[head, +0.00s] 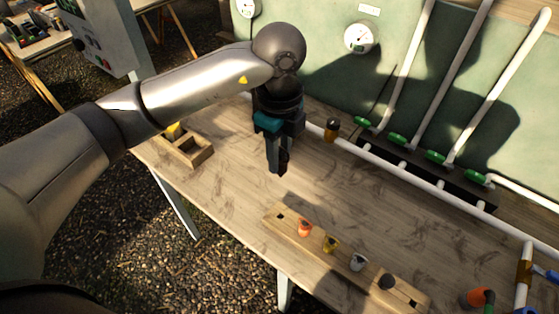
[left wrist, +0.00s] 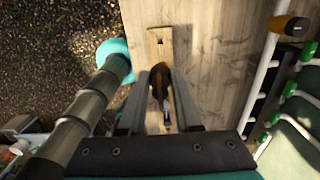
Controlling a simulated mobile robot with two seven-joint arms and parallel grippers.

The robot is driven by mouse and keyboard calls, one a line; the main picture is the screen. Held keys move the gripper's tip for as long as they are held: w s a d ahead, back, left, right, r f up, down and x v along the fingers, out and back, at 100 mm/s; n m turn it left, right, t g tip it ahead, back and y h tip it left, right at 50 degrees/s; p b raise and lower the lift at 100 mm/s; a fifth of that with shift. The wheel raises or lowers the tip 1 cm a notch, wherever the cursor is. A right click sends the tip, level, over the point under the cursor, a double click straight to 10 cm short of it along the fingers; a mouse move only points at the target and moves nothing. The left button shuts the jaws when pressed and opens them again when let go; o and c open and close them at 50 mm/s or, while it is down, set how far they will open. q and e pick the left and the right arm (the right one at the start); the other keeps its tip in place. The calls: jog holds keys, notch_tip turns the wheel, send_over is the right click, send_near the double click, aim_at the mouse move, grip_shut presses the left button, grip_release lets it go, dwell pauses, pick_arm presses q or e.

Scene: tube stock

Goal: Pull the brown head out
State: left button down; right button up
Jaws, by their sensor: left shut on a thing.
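My left gripper (head: 278,168) hangs above the table, behind the left end of a wooden rack (head: 268,224). It is shut on the brown head (left wrist: 159,78), which shows between its fingers in the left wrist view. In the head view the fingers mostly hide the brown head. The rack holds an orange head (head: 304,228), a yellow head (head: 331,244), a white head (head: 358,262) and a black head (head: 387,282). A dark empty hole shows at each end of the rack. The brown head appears clear of the rack. My right gripper is not in view.
A wooden tray (head: 187,152) with compartments stands at the table's left edge. An amber and black piece (head: 331,129) stands near white pipes (head: 440,185) with green fittings at the back. An orange and green object (head: 478,298) is at lower right. The middle of the table (head: 235,180) is clear.

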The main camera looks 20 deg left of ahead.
aim_at(280, 146)
pick_arm(q)
jog(key=shift+r, duration=0.1)
jog(key=shift+r+p, duration=2)
jog(key=shift+r, duration=0.45)
jog(key=shift+f, duration=0.1)
